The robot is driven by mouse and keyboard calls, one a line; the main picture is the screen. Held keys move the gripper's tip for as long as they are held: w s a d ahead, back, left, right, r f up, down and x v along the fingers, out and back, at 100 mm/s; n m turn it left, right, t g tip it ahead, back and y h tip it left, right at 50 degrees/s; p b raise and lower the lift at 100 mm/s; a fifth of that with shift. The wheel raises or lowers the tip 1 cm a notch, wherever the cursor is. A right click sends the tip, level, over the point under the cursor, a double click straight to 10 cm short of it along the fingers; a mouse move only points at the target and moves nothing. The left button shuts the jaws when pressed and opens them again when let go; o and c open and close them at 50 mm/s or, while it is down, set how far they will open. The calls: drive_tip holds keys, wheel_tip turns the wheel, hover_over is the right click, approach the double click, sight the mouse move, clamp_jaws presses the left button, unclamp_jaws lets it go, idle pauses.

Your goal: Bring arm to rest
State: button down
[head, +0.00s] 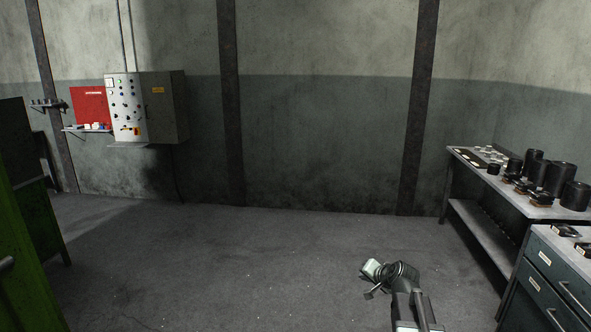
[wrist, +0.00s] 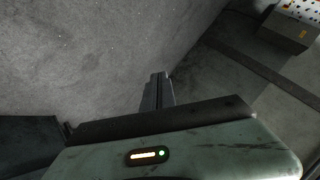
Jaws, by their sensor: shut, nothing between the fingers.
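My arm (head: 404,290) shows at the lower right of the head view, folded low over bare floor. Its fingertips cannot be made out there. In the wrist view my gripper (wrist: 158,77) shows at the middle, its fingers together with nothing between them. Floor and wall lie beyond the fingers. The gripper touches nothing that I can see.
A metal workbench (head: 470,218) with black cylinders (head: 555,178) stands at the right, near a drawer cabinet (head: 541,292). A control cabinet (head: 165,105) hangs on the back wall beside a red board (head: 90,104). Green machinery (head: 30,255) stands at the left. The middle floor is clear.

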drive_tip(key=s+a+f+n+g, duration=0.45)
drive_tip(key=s+a, duration=0.35)
drive_tip(key=a, duration=0.5)
drive_tip(key=s+d+f+n+g+h, duration=0.1)
drive_tip(key=s+d+f+g, duration=0.1)
drive_tip(key=s, duration=0.5)
drive_tip(key=s+d+f+n+g+h, duration=0.1)
drive_tip(key=s+d+f+n+g, duration=0.1)
drive_tip(key=s, duration=0.6)
drive_tip(key=shift+d+g, duration=0.15)
drive_tip(key=shift+g, duration=0.6)
drive_tip(key=shift+f, duration=0.1)
